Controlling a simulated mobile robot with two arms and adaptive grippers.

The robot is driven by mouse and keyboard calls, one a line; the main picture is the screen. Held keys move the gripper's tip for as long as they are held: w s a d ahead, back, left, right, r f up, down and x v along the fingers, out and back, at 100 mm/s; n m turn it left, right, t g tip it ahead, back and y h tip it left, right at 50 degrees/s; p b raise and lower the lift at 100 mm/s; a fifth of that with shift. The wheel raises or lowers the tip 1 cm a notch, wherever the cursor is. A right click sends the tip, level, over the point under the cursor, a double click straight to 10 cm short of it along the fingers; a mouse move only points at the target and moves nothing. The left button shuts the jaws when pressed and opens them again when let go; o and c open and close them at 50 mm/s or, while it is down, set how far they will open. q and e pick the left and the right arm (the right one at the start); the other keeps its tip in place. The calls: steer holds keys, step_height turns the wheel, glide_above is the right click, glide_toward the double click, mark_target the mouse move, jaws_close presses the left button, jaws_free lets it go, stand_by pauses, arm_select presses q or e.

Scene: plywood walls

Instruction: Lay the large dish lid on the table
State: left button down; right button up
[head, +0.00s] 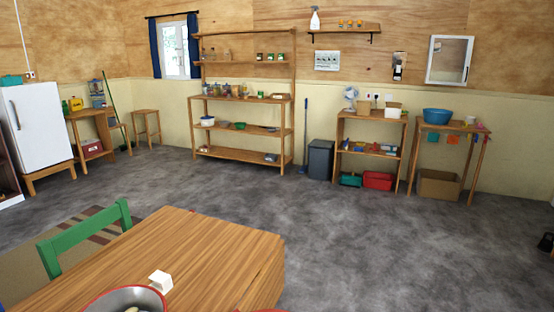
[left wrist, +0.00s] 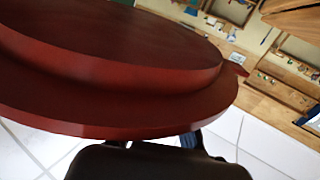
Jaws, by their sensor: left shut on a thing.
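The large dish lid (left wrist: 120,65) is dark red and round with a stepped rim. It fills the upper left of the left wrist view, close to the camera and tilted in that picture. My left gripper (left wrist: 160,150) is shut on its edge; the fingertips are mostly hidden. The wooden table (head: 200,250) is at the lower left of the head view. I cannot tell how far the lid is from it.
The table's far part is bare. A sliver of something red shows at the bottom edge.

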arm_select(q)
steer(key=s+a+r+n+t+y, duration=0.3)
steer(key=a+n+y, duration=0.1)
steer(key=a+y, duration=0.25)
steer(key=s+a+r+n+t+y, duration=0.2)
steer(key=s+a+n+t+y, duration=0.1)
steer(key=a+n+y, duration=0.4)
step_height(320, 180, up, 4)
steer(key=m+p, duration=0.1)
steer(key=p, duration=0.2)
steer(key=s+f, duration=0.2)
steer(key=s, duration=0.5)
steer(key=shift+s+d+f, duration=0.25)
steer(key=shift+d+f, duration=0.1)
steer(key=shift+d, duration=0.05)
stand_by(0.5)
